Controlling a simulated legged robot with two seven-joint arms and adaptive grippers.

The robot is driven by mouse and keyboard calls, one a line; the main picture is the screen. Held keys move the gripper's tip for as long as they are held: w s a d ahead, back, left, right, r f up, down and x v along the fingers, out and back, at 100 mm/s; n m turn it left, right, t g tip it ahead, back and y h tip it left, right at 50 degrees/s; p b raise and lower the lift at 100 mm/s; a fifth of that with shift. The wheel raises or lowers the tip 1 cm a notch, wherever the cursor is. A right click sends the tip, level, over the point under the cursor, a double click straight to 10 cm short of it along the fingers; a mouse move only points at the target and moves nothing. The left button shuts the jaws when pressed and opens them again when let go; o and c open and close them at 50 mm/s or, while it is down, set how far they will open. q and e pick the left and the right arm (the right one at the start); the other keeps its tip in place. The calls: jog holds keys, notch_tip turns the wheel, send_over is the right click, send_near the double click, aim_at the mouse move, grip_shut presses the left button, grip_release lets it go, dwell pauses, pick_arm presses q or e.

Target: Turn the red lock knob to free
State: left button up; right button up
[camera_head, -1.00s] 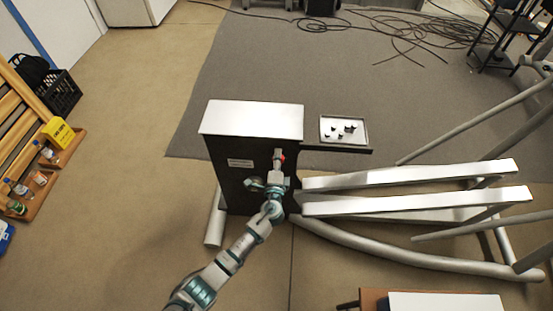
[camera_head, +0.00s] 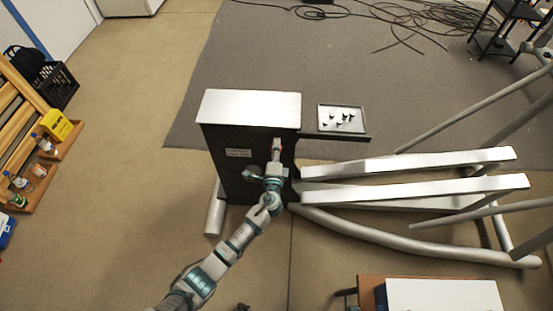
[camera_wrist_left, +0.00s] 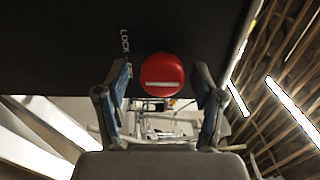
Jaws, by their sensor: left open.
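The red lock knob (camera_wrist_left: 163,72) is round, with a white bar lying crosswise in the left wrist view. The white word LOCK (camera_wrist_left: 125,41) is printed beside it on the dark panel. In the head view only a bit of the red knob (camera_head: 277,147) shows past my gripper, on the dark housing (camera_head: 230,165) of the elliptical. My left gripper (camera_wrist_left: 163,82) is open, with one finger on each side of the knob. Gaps show between the fingers and the knob, so it does not look gripped. My right gripper is not in view.
A tray (camera_head: 341,120) with several small dark parts stands right of the housing's white top (camera_head: 250,106). Pale rails (camera_head: 410,190) stretch right. A wooden rack with bottles (camera_head: 38,170) stands at the left, and a small table (camera_head: 370,290) at the bottom right.

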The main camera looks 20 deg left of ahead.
pick_arm(q)
jog(key=v, duration=1.1)
jog(key=shift+d, duration=0.2)
jog(key=shift+s, duration=0.1)
